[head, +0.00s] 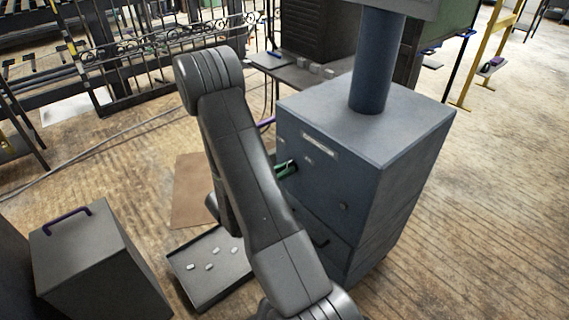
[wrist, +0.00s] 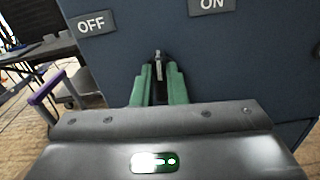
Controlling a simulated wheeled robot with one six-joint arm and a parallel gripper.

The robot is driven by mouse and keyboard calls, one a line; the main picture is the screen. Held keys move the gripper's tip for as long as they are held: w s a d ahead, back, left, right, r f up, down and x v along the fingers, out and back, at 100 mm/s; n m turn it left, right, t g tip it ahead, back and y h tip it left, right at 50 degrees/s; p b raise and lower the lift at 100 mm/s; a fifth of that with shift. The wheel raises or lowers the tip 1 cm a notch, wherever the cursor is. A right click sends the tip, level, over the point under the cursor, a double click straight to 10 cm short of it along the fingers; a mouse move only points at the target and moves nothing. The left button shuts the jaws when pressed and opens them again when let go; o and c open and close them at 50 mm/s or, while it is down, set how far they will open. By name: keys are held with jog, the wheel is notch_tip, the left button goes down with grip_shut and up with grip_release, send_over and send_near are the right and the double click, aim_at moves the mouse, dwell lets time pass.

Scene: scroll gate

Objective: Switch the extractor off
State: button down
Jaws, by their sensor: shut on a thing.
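The extractor is a blue-grey cabinet (head: 400,160) with a thick round duct (head: 376,60) rising from its top. In the wrist view its front panel (wrist: 270,65) carries an OFF plate (wrist: 91,23) at left and an ON plate (wrist: 211,4) at right. My gripper (wrist: 158,75) has green fingers and is shut on a slim metallic switch lever (wrist: 158,62), below and between the two plates. The fingers hide most of the lever. In the head view my gripper (head: 288,168) is at the cabinet's front, partly behind my arm.
A grey box with a purple handle (head: 68,220) stands at lower left. A dark tray with several small pale pieces (head: 185,285) lies on the floor near the cabinet. A bench (head: 290,75) stands behind the cabinet.

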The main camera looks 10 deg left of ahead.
jog(key=shift+w+a+n+p, duration=0.1)
jog(key=shift+n+p, duration=1.55)
jog(key=shift+n, duration=0.55)
jog(key=shift+w+a+n+p, duration=0.1)
jog(key=shift+n+p, duration=1.55)
jog(key=shift+n, duration=0.55)
jog(key=shift+f, duration=0.15)
jog(key=c, duration=1.5)
grip_release()
jog(key=shift+o, duration=0.2)
jog(key=shift+s+a, duration=0.15)
jog(key=p+v, duration=0.1)
jog(key=v, duration=1.2)
jog(key=shift+s+a, duration=0.15)
jog(key=shift+s, duration=0.1)
jog(key=shift+w, duration=0.1)
